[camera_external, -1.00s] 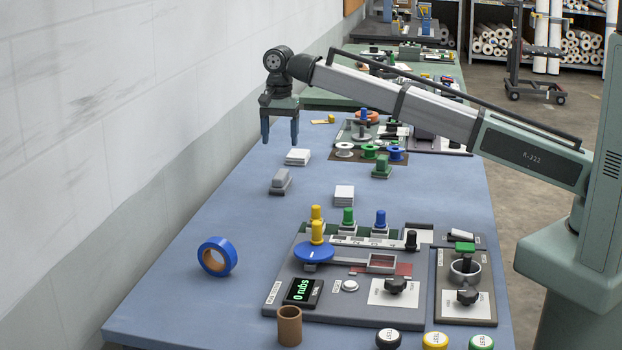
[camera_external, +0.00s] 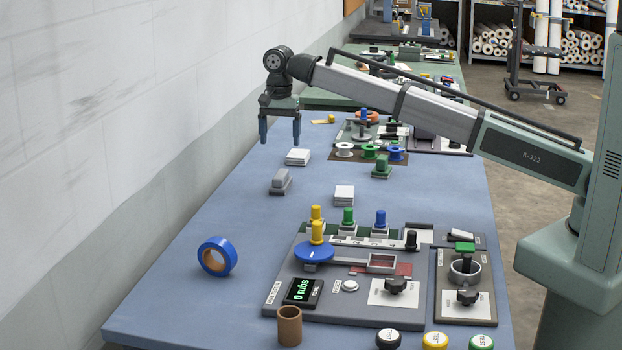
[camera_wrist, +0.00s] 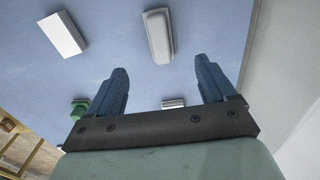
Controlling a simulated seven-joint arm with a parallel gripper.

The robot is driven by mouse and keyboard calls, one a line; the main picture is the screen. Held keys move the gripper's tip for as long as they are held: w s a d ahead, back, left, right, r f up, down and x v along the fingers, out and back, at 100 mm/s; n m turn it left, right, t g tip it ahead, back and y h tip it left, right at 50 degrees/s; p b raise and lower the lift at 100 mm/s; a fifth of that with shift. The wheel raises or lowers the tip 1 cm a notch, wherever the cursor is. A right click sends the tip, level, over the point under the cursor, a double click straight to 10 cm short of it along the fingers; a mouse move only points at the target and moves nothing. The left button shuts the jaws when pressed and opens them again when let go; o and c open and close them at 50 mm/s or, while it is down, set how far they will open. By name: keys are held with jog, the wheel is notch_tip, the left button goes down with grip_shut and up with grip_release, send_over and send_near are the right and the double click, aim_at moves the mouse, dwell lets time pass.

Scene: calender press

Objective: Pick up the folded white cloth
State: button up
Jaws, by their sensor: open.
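Two flat, white, layered items lie on the blue table, and I cannot tell for sure which is the folded white cloth. One white item (camera_external: 297,157) lies farther back, near my gripper; in the wrist view it shows as a small strip (camera_wrist: 173,102) between the fingers, partly hidden by the gripper body. The other white item (camera_external: 344,195) lies nearer and to the right; it also shows at the upper left of the wrist view (camera_wrist: 63,34). My gripper (camera_external: 280,142) is open and empty, pointing down above the table; its blue fingers (camera_wrist: 161,65) stand apart.
A grey block (camera_external: 280,182) lies in front of the back white item and also shows in the wrist view (camera_wrist: 158,36). A green object (camera_external: 381,167) and several spools stand to the right. The wall runs along the left. A control panel (camera_external: 340,275) fills the front.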

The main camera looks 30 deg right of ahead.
aim_at(299, 153)
jog(key=shift+o, duration=1.3)
jog(key=w+d+m+y, duration=0.1)
jog(key=w+d, duration=0.4)
jog(key=d, duration=0.6)
jog(key=w+d+m, duration=0.1)
jog(key=w+d, duration=0.3)
jog(key=d, duration=0.7)
jog(key=w+a+f+n+t, duration=0.1)
jog(key=w+a+f+n, duration=0.1)
jog(key=f+n, duration=0.2)
jog(key=w+a+f+n+t+y, duration=0.1)
jog(key=f+n, duration=0.3)
jog(key=n, duration=0.5)
jog(key=w+a+f+n+t+y, duration=0.1)
jog(key=w+a+f+n, duration=0.2)
jog(key=n, duration=0.4)
jog(key=shift+f, duration=0.65)
